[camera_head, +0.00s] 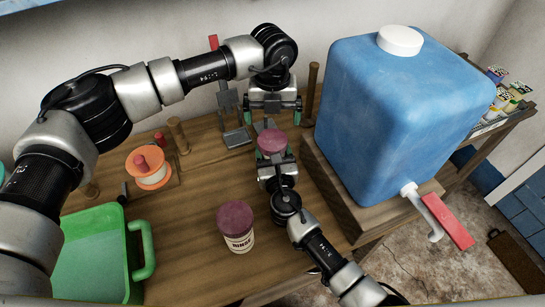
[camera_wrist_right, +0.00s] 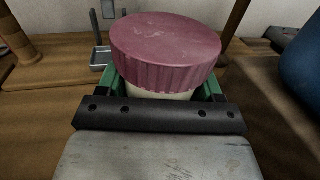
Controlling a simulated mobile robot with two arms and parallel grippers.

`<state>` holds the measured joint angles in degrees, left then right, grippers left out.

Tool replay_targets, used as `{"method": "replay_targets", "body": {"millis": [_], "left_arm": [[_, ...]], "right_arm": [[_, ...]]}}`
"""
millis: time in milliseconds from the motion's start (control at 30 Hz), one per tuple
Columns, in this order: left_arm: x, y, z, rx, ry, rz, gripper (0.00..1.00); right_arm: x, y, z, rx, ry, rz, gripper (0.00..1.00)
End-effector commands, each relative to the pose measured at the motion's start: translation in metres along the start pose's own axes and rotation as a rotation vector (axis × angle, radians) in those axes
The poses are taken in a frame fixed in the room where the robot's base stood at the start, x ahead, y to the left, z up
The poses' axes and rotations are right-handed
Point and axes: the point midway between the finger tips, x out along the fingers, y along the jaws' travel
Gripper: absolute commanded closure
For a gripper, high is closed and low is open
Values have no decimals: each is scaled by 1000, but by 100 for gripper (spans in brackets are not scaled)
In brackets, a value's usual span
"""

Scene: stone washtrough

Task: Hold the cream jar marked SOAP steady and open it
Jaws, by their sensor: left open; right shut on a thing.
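A cream jar with a maroon ribbed lid (camera_head: 271,141) stands on the wooden table below my left gripper; its marking is hidden. The lid (camera_wrist_right: 166,48) sits on the jar in the right wrist view, with a strip of cream body (camera_wrist_right: 160,94) below it. My right gripper (camera_head: 274,158) is shut on the jar's body from the near side, its green fingers on both sides. My left gripper (camera_head: 272,117) is open, pointing down just above and behind the lid, and looks apart from it.
A second maroon-lidded jar marked RINSE (camera_head: 236,227) stands nearer. A big blue water container (camera_head: 395,115) with a tap stands right on a wooden stand. A green tub (camera_head: 95,255), an orange spool (camera_head: 150,168), a metal holder (camera_head: 234,125) and wooden pegs (camera_head: 179,135) are left.

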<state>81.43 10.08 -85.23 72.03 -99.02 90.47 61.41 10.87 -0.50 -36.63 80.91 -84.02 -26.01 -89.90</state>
Motion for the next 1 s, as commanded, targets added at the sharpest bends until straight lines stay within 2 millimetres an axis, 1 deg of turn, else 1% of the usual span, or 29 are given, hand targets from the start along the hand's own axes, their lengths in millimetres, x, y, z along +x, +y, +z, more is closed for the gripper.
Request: {"method": "replay_targets", "body": {"millis": [33, 67, 100, 167, 267, 633, 867, 1000], "left_arm": [[0, 0, 0, 9, 1, -1, 0], [0, 0, 0, 20, 2, -3, 0], [0, 1, 0, 41, 4, -6, 0], [0, 1, 1, 93, 7, -13, 0], [1, 3, 1, 232, 16, -32, 0], [3, 12, 6, 942, 5, -140, 0], [4, 16, 8, 1396, -43, -198, 0], [4, 18, 9, 1683, -80, -210, 0]], "right_arm": [[0, 0, 0, 0, 1, 0, 94], [0, 0, 0, 0, 1, 0, 98], [0, 0, 0, 0, 1, 0, 100], [0, 0, 0, 0, 1, 0, 100], [0, 0, -1, 0, 1, 0, 100], [0, 0, -1, 0, 1, 0, 100], [0, 0, -1, 0, 2, 0, 100], [0, 0, -1, 0, 2, 0, 100]]}}
